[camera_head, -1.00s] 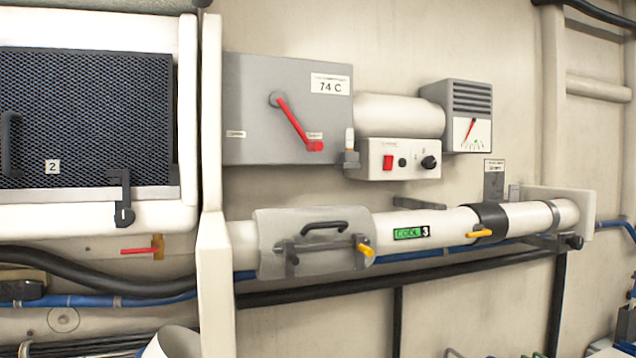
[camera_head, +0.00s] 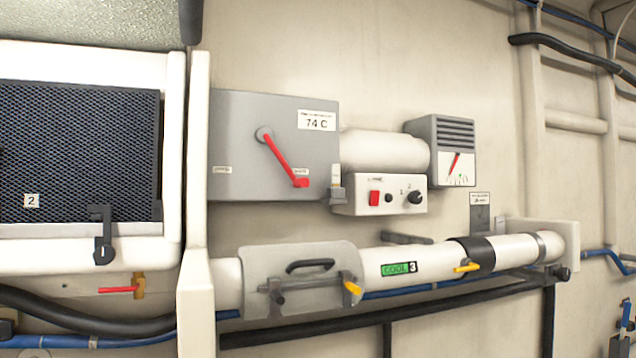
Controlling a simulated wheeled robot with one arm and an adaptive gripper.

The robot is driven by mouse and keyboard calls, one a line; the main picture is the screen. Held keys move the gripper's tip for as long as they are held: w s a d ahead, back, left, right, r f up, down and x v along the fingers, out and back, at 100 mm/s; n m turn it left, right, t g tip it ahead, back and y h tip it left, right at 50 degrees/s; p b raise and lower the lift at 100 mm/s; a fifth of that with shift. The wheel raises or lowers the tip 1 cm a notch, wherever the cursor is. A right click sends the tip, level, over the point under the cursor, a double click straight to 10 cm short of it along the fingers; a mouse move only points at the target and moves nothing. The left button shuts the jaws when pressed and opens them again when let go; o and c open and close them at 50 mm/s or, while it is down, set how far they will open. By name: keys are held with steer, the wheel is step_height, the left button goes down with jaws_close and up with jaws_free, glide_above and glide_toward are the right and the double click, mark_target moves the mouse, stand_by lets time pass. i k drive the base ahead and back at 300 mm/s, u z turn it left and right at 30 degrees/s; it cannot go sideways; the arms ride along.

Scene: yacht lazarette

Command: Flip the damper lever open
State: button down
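A red lever (camera_head: 284,162) sits on the front of a grey box (camera_head: 235,130) marked 74 C. It turns on a round grey pivot at its upper left end. Its red grip points down and right, beside a small label (camera_head: 301,173). A second small label (camera_head: 222,170) is on the box's left side. Both labels are too small to read surely, and no readable label names this lever as the damper lever. My gripper is not in view.
A white pipe (camera_head: 430,258) marked COOL 3 runs below, with a yellow handle (camera_head: 466,267) and a hatch cover (camera_head: 260,262). A switch box (camera_head: 350,207) and gauge (camera_head: 458,170) are to the right. A mesh panel (camera_head: 80,140) and red-handled valve (camera_head: 137,287) are left.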

mark_target(264, 134)
steer(key=z, duration=0.4)
steer(key=k, duration=0.9)
steer(key=u, duration=1.3)
